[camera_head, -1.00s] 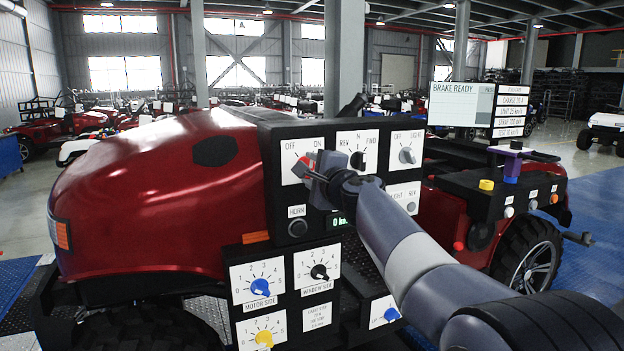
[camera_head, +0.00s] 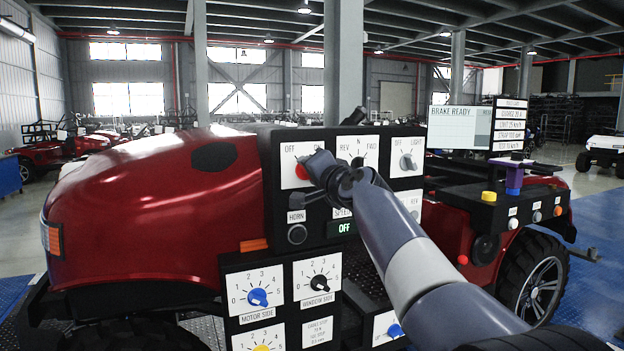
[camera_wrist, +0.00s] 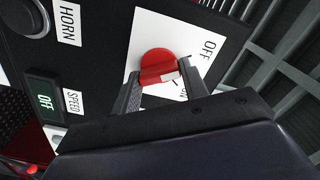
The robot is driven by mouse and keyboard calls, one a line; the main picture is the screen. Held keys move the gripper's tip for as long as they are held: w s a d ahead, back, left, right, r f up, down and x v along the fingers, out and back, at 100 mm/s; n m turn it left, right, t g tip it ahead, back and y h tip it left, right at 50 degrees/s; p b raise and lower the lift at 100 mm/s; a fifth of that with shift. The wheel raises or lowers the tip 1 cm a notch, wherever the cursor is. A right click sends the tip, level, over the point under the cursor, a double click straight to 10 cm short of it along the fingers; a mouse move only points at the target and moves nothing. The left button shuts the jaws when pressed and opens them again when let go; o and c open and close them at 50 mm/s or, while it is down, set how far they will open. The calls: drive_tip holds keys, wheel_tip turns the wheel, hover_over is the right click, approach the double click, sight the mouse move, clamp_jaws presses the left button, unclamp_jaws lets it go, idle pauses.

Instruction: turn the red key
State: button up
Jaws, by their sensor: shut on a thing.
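The red key (camera_head: 301,170) sits on a white plate (camera_head: 289,154) marked OFF and ON, at the upper left of the black panel. In the wrist view the red key (camera_wrist: 157,66) is a round knob with a raised bar and a white mark at the bar's right end. My gripper (camera_wrist: 163,76) is shut on this bar, one finger on each side. In the head view my gripper (camera_head: 314,172) hides part of the key and the ON side of the plate. The speed display (camera_head: 344,228) reads OFF.
A REV/N/FWD switch (camera_head: 357,162) and a light switch (camera_head: 406,161) are right of the key. The horn button (camera_head: 297,234) is below it. Blue knob (camera_head: 258,297) and black knob (camera_head: 319,283) are lower. A screen (camera_head: 453,127) reads BRAKE READY.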

drive_tip(key=shift+f+n, duration=0.1)
drive_tip(key=shift+n, duration=0.2)
drive_tip(key=o, duration=1)
drive_tip(key=b+v, duration=0.3)
drive_tip(key=v, duration=0.7)
drive_tip(key=shift+s+d+b, duration=0.15)
drive_tip(key=shift+s+b, duration=0.25)
drive_tip(key=shift+w, duration=0.1)
drive_tip(key=p+x, duration=0.3)
drive_tip(key=x, duration=0.7)
drive_tip(key=shift+w+p, duration=0.35)
drive_tip(key=shift+p, duration=0.05)
drive_tip(key=shift+s, duration=0.1)
